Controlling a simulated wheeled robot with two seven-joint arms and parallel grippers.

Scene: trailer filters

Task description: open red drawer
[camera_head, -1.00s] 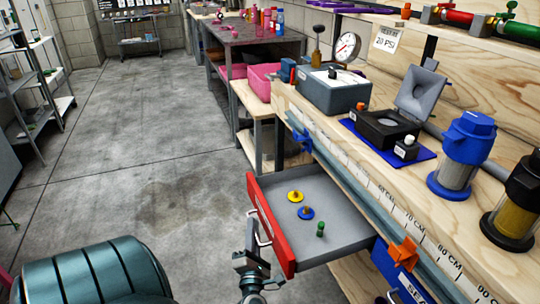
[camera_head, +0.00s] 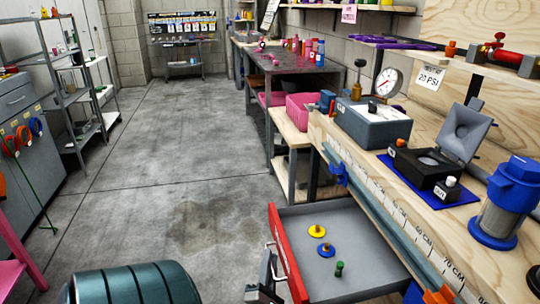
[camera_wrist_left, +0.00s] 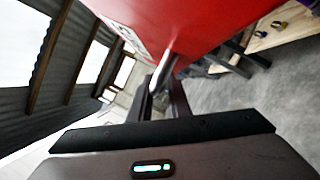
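The red drawer (camera_head: 288,262) stands pulled out from under the wooden workbench. Its grey inside holds a yellow knobbed disc (camera_head: 317,231), a blue knobbed disc (camera_head: 326,250) and a small green peg (camera_head: 339,268). A metal handle (camera_head: 270,246) is on its red front. My left gripper (camera_head: 265,282) is at the handle, low in the head view. In the left wrist view the gripper's dark fingers (camera_wrist_left: 162,95) stand apart with the handle (camera_wrist_left: 163,70) between their tips, beneath the red front (camera_wrist_left: 190,25). Firm contact is not visible. My right gripper is out of view.
The workbench (camera_head: 395,205) carries a grey gauge box (camera_head: 372,122), a black device (camera_head: 425,165) and a blue-topped filter (camera_head: 508,200). A pink bin (camera_head: 300,110) sits beyond. Shelves (camera_head: 75,100) line the left.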

